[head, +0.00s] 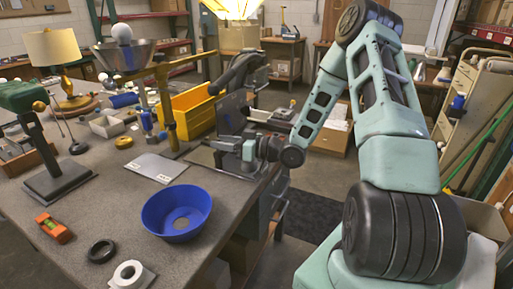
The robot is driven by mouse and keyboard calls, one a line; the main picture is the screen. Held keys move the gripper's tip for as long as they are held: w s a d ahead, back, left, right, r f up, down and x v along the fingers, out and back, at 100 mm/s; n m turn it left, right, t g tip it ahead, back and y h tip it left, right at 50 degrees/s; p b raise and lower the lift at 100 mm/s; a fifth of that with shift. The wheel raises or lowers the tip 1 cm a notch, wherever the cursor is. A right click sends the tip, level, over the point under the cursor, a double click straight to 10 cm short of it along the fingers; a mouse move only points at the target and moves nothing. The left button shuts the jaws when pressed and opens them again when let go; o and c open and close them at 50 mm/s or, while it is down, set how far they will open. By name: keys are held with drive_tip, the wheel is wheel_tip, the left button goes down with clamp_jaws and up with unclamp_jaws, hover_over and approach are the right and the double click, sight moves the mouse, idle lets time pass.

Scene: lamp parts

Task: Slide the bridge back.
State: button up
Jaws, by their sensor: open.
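A brass-coloured frame with an upright post (166,112) and a long crossbar (187,64) stands on the table, left of my gripper. It is the most bridge-like thing in view, but I cannot tell for certain that it is the bridge. My gripper (222,147) is at the table's right side, pointing left, low over a dark flat board (203,157). It is open. Its fingertips are small and partly hidden, and I see nothing held between them. A gap shows between it and the brass post.
A grey plate (157,168) lies before the post. A yellow bin (195,109) stands behind. A lamp (56,62) is at left.

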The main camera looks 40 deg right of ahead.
drive_tip(key=b+v, duration=0.1)
drive_tip(key=v, duration=1.2)
